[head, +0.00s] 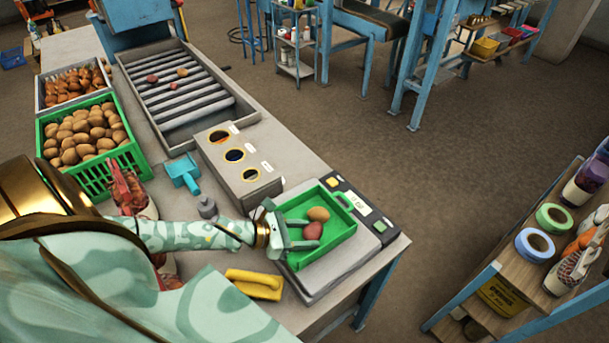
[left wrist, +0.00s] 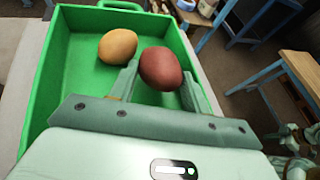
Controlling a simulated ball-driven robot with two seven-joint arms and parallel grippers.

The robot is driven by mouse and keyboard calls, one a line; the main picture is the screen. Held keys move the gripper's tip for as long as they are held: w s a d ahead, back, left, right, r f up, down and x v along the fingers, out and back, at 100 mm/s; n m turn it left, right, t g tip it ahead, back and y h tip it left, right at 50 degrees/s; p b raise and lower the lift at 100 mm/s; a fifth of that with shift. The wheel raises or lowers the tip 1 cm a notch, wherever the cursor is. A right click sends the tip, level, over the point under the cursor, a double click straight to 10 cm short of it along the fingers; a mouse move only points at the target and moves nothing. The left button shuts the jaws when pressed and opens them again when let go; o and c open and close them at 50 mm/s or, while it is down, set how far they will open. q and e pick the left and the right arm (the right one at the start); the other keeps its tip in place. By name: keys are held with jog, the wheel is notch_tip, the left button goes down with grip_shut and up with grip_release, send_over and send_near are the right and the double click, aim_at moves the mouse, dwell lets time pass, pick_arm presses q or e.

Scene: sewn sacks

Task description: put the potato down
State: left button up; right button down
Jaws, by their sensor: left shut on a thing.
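A red potato (head: 313,231) is held between the fingers of my left gripper (head: 300,232), over the green tray (head: 340,236). In the left wrist view the red potato (left wrist: 161,68) sits between the two fingertips of the gripper (left wrist: 160,85). I cannot tell whether it touches the tray floor. A yellow-brown potato (head: 318,214) lies in the tray beside it; it also shows in the left wrist view (left wrist: 118,45). The tray stands on a scale (head: 379,227) with a dark display panel.
A grey box with round holes (head: 240,165) stands behind the tray. A green crate of potatoes (head: 93,177), a crate of onions (head: 48,98), a blue scoop (head: 183,171) and a yellow tool (head: 255,284) are on the bench. A shelf with tape rolls (head: 535,245) stands at right.

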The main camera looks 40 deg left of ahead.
pick_arm(q)
jog(key=shift+f, duration=0.85)
